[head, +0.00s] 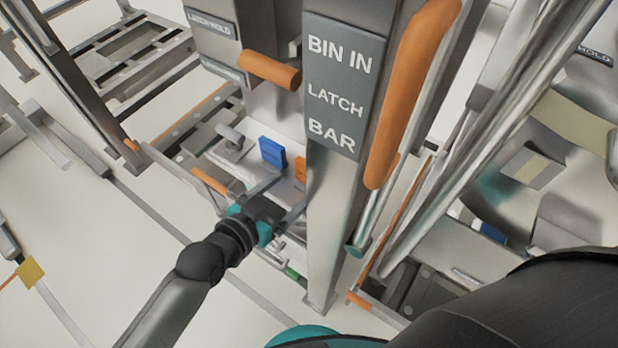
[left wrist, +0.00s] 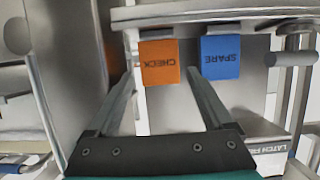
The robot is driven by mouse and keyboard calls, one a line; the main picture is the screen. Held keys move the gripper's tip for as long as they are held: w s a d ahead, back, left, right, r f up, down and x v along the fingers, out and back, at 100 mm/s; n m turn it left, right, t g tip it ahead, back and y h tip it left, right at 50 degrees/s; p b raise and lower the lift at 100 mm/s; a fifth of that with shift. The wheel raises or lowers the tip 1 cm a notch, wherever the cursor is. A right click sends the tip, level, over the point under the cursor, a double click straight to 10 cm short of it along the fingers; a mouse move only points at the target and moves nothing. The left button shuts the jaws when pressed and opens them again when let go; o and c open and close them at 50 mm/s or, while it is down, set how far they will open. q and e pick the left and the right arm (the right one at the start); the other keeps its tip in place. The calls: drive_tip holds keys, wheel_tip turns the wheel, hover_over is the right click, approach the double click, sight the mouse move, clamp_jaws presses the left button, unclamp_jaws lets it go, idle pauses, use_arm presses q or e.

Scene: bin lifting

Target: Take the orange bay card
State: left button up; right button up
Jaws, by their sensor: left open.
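The orange bay card (left wrist: 159,63), marked CHECK, hangs upside down in the left wrist view. In the head view only a sliver of the orange card (head: 300,169) shows beside the grey post, which hides the rest. My left gripper (head: 286,197) is open and points at the card panel. In the left wrist view its two fingers reach up toward the orange card, their tips on either side of its lower part. I see no contact, and the remaining depth is unclear. My right gripper is not in view.
A blue card (left wrist: 220,57) marked SPARE hangs right of the orange card; it also shows in the head view (head: 272,153). A post with a BIN IN LATCH BAR sign (head: 338,85) and a long orange handle (head: 408,95) stands close right of my left gripper.

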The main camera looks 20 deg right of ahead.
sight(303, 190)
use_arm(q)
drive_tip(key=b+x, duration=0.1)
drive_tip(key=x, duration=0.3)
drive_tip(key=shift+w+d, duration=0.25)
drive_tip(key=shift+d, duration=0.1)
drive_tip(key=c, duration=1.1)
